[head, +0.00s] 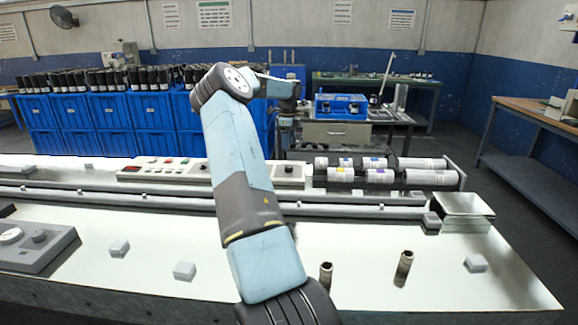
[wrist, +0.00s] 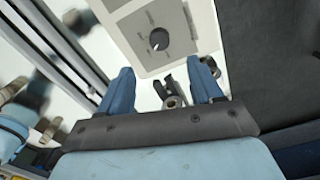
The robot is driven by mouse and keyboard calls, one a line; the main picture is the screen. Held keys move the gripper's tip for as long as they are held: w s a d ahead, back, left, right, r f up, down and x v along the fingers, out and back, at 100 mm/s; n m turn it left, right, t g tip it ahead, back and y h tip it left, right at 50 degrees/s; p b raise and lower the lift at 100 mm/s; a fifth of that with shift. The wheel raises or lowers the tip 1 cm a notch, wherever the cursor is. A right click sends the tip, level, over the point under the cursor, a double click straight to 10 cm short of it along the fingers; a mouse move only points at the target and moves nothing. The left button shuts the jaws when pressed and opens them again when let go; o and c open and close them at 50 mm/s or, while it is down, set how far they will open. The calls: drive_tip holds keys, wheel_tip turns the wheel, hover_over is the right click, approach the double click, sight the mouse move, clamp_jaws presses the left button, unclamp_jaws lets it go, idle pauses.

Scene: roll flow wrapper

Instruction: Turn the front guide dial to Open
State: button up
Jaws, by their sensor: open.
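In the wrist view a round dark grey dial (wrist: 159,39) sits on a light panel (wrist: 130,18). It has a small white mark at its lower left edge and small labels around it, too small to read. My gripper (wrist: 161,67) is open and empty; its two blue fingers point toward the panel, apart from the dial. In the head view my arm reaches over the table and its end hangs near a light panel (head: 289,185) at the table's far side, partly hidden by the arm. I cannot tell for sure which panel holds the front guide dial.
A dark grey box (head: 40,255) with a pale knob (head: 11,235) and a dark knob stands at the left. Long rails (head: 120,198) cross the table. Pale rolls (head: 375,176) lie at the back right. Two brown cylinders (head: 404,262) and small grey blocks stand in front.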

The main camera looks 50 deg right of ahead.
sight(288, 166)
wheel_tip(288, 166, down, 12)
drive_tip(key=shift+r, duration=0.25)
drive_tip(key=shift+c, duration=0.5)
drive_tip(key=c, duration=0.9)
drive_tip(key=shift+d+r, duration=0.1)
drive_tip(key=shift+d, duration=0.05)
drive_tip(key=shift+c, duration=0.3)
